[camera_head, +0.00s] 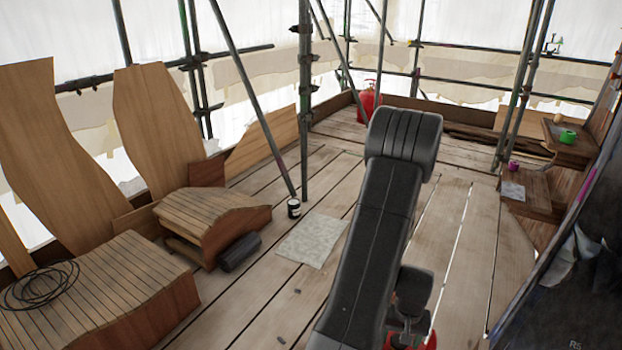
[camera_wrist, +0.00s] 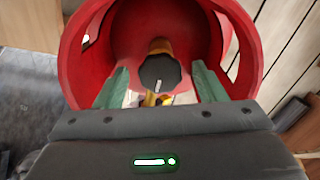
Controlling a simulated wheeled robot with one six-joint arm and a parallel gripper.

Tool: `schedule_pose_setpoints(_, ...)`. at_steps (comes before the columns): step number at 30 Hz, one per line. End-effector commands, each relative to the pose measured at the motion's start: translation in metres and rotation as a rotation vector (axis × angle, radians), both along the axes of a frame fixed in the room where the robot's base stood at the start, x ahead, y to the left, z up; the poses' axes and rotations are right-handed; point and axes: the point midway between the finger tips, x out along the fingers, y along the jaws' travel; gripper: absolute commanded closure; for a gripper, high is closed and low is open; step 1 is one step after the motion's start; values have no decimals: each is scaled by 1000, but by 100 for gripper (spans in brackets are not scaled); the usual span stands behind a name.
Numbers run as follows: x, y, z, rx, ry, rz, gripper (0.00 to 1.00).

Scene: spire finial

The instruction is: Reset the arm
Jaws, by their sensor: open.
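My gripper (camera_wrist: 161,72) shows in the wrist view, its two green fingers spread apart with nothing pinched between them. Straight ahead of it is a black round knob (camera_wrist: 160,73) on a brass-coloured stem, with clear gaps to both fingers. The knob sits inside a red curved collar (camera_wrist: 78,50) that surrounds the finger area; it looks like a gas cylinder's guard. How far the knob is from the fingertips I cannot tell. In the head view my dark arm reaches across the middle and hides most of what is below it; a bit of red shows at the bottom edge.
Wooden boxes (camera_head: 105,285) and tall boards stand at left. A scaffold pole (camera_head: 305,100) rises mid-deck near a small black-and-white can (camera_head: 294,208). A red extinguisher (camera_head: 368,100) is at the back. A bench (camera_head: 568,150) with a green item stands right. Deck planks between are mostly clear.

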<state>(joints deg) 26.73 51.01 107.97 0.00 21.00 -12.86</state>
Motion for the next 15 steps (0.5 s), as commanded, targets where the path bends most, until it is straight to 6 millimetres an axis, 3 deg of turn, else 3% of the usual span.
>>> schedule_pose_setpoints(15,-1,-2,2,1,2,406,36)
